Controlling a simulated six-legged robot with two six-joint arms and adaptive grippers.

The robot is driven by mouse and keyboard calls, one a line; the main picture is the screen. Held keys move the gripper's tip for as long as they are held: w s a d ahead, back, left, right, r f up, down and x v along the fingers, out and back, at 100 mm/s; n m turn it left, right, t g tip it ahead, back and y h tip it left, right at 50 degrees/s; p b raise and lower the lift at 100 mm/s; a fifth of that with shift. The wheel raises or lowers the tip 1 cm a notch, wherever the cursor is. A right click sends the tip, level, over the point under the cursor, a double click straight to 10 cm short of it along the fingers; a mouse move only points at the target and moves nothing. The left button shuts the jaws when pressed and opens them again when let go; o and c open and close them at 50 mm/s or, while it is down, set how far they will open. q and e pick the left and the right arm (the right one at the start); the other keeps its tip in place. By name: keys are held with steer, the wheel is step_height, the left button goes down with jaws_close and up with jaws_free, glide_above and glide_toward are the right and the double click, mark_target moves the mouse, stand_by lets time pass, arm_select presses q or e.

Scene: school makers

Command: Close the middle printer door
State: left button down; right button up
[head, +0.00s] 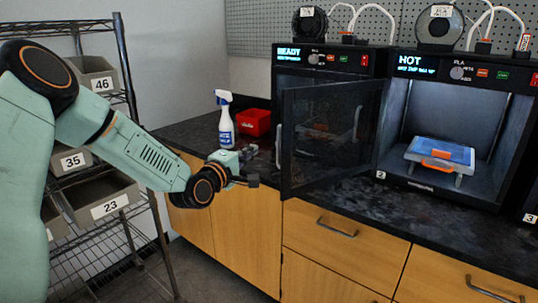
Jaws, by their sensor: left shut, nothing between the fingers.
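The middle printer (395,140), labelled 2, shows HOT on its display. Its dark glass door (325,135) stands wide open, swung out to the left in front of the neighbouring printer. The door's handle (279,146) is on its free left edge. Inside the printer is a blue-grey plate with an orange handle (436,164). My left gripper (256,182) is shut and empty, low beside the door's free edge, to its left; I cannot tell whether they touch. My right gripper is not in view.
The left printer (330,62) shows READY and is partly hidden by the door. A spray bottle (225,122) and red bin (254,122) stand on the dark countertop (185,134), behind my gripper. A wire shelf with numbered bins (108,205) is at left. Wooden drawers (335,240) lie below.

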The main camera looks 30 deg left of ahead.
arm_select(q)
steer(key=w+d, duration=0.1)
steer(key=w, duration=0.1)
steer(key=w+d+b, duration=0.1)
steer(key=w+d, duration=0.1)
steer(key=shift+w+d+b, duration=0.1)
steer(key=shift+d+b, duration=0.15)
steer(key=shift+b, duration=0.05)
stand_by(0.4)
stand_by(0.3)
